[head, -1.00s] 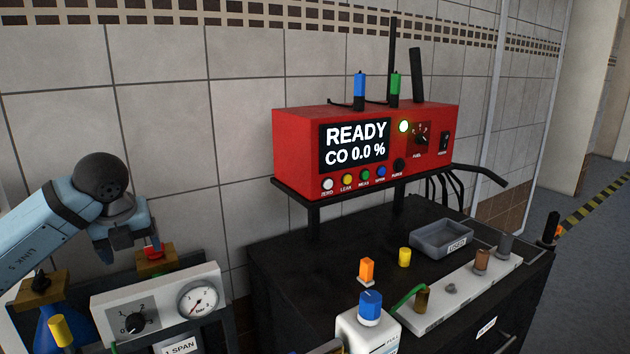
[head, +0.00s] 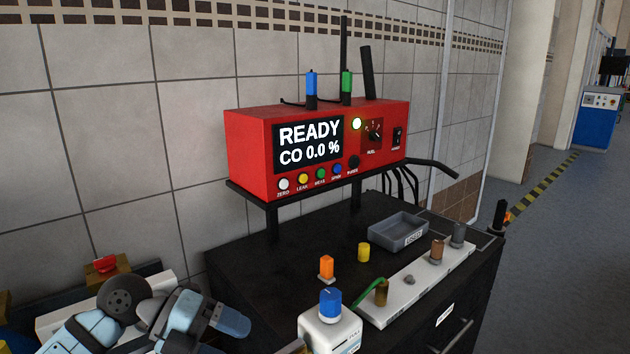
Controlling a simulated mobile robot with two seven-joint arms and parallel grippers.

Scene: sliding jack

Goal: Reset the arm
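My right arm and gripper are out of the picture.
A black cabinet (head: 310,250) carries a grey tray (head: 397,232), an orange part (head: 326,268), a yellow part (head: 364,252) and a white block with fittings (head: 408,290). A white container with a blue cap (head: 330,305) stands in front. Open floor (head: 570,205) lies right.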

